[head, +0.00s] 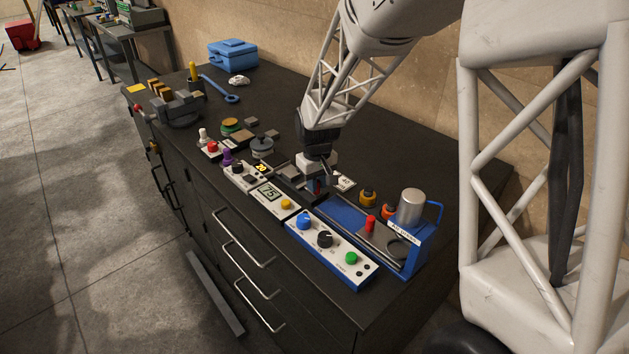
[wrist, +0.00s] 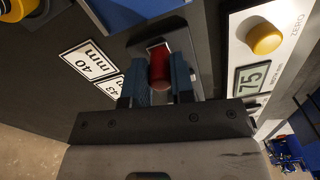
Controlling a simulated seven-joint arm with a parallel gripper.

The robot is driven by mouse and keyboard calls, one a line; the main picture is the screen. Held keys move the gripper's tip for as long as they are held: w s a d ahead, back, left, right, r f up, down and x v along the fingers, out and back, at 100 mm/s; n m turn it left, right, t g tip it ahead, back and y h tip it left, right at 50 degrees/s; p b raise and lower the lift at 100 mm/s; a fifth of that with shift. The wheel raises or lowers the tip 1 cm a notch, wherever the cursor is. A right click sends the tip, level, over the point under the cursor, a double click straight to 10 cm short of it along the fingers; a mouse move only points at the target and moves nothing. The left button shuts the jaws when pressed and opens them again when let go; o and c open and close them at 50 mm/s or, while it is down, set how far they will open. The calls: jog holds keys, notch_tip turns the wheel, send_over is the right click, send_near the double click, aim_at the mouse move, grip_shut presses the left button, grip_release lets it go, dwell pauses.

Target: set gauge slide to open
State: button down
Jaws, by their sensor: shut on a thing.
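The gauge has a pale box with a green display reading 75 (wrist: 252,78) and a yellow ZERO button (wrist: 264,38); in the head view the display (head: 268,191) is just left of my gripper. A red knob (wrist: 159,66) stands on a dark plate beside this box, apparently the gauge slide's handle. My gripper (wrist: 160,84) is shut on the red knob, with a blue-grey finger on each side. In the head view my gripper (head: 316,189) is low over the bench and mostly hides the knob and slide.
Printed mm labels (wrist: 88,60) lie beside the slide. A blue press (head: 414,245) with a metal cylinder and another red knob (head: 370,222) stands right of my gripper. A control box (head: 331,247) with knobs is in front. Several small items crowd the left.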

jog(key=shift+d, duration=0.1)
jog(key=c, duration=1)
grip_release()
jog(key=shift+r, duration=3.85)
jog(key=shift+s, duration=0.1)
